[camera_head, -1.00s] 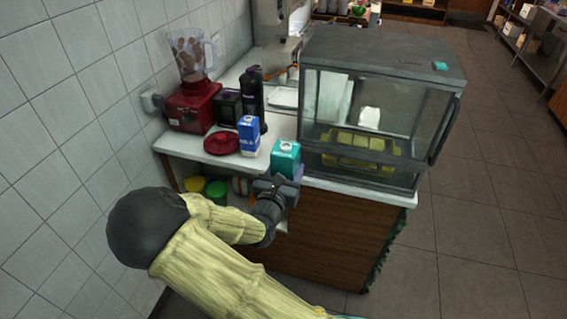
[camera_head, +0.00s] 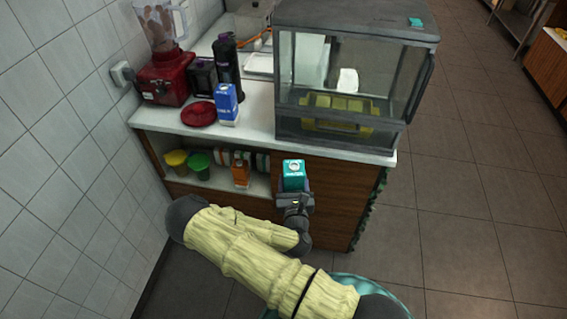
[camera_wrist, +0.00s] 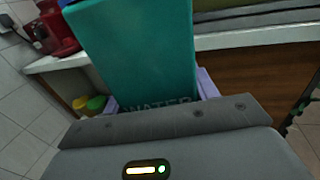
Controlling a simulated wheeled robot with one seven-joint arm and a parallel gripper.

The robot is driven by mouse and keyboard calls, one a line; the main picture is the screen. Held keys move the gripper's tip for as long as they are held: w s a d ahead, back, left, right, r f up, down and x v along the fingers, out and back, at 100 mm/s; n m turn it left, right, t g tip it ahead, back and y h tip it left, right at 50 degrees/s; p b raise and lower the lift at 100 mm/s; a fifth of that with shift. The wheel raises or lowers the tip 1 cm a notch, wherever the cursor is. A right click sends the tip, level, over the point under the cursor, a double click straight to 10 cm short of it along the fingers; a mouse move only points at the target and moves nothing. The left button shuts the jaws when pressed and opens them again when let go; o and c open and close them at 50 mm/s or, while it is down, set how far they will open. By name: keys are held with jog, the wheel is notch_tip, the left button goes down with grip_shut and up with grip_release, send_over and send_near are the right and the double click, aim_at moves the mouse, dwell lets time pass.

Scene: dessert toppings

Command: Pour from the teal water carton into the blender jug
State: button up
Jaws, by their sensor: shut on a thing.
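The teal water carton (camera_head: 293,177) is held in my gripper (camera_head: 294,196), in front of the counter and below its top. In the wrist view the carton (camera_wrist: 140,55) fills the upper middle, with lilac finger pads at both sides of its base. The gripper is shut on it, and the carton looks about upright. The blender jug (camera_head: 161,22) stands on its red base (camera_head: 164,78) at the counter's far left, well away from the gripper. Dark chunks show inside the jug. Its top is cut off by the picture's edge.
On the counter (camera_head: 250,122) stand a blue carton (camera_head: 227,104), a red plate (camera_head: 198,114), a dark bottle (camera_head: 227,68) and a glass display case (camera_head: 350,80). A shelf below holds yellow (camera_head: 176,160) and green tubs (camera_head: 199,164). Open floor lies right.

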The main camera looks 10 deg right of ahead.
jog(key=s+d+f+n+y, duration=0.1)
jog(key=s+d+f, duration=0.2)
jog(key=f, duration=0.4)
jog(key=shift+s+d+y, duration=0.3)
jog(key=shift+s+y, duration=0.1)
jog(key=shift+s, duration=0.25)
